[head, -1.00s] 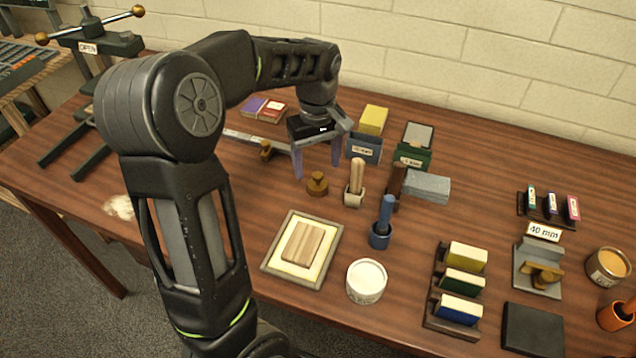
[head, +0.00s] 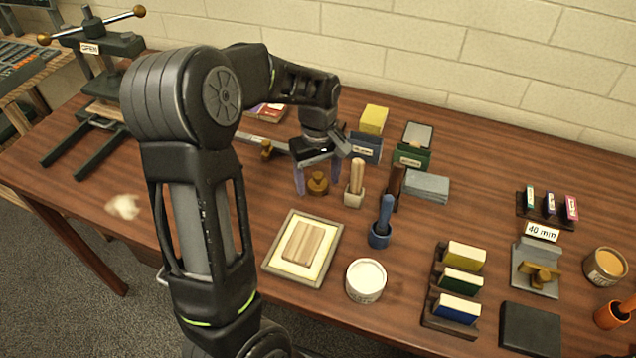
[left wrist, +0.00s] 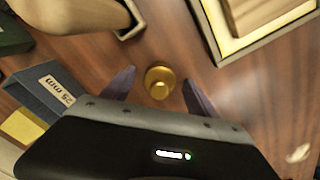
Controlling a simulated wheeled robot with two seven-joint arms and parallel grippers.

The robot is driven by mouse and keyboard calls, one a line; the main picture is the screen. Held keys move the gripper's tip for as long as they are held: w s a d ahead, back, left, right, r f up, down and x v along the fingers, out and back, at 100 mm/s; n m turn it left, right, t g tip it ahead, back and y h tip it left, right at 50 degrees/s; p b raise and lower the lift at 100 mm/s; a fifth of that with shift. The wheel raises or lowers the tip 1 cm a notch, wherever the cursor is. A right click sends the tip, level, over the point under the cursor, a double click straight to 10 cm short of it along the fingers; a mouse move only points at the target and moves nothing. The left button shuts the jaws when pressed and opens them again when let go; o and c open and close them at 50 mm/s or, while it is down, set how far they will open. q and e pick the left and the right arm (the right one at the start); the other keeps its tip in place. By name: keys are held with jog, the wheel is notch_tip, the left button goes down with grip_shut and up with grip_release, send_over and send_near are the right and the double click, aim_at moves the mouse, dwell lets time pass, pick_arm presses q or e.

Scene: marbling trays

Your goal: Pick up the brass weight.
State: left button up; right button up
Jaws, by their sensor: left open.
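The brass weight (head: 317,183) is a small round golden piece with a knob on top, standing upright on the wooden table. My left gripper (head: 318,190) is open, pointing down, with one finger on each side of the weight. In the left wrist view the weight (left wrist: 160,82) shows between the two purple-grey fingertips (left wrist: 159,90), with a gap to each finger. I cannot tell how far above the table the fingertips are. My right gripper is not in view.
A pale holder with a wooden-handled tool (head: 355,185) stands close right of the weight. A framed tray with a wood block (head: 272,262) lies in front. Blue (head: 366,150) and green (head: 412,157) boxes stand behind to the right.

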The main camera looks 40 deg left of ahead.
pick_arm(q)
jog(key=shift+c, duration=0.6)
grip_shut()
dwell(0.3)
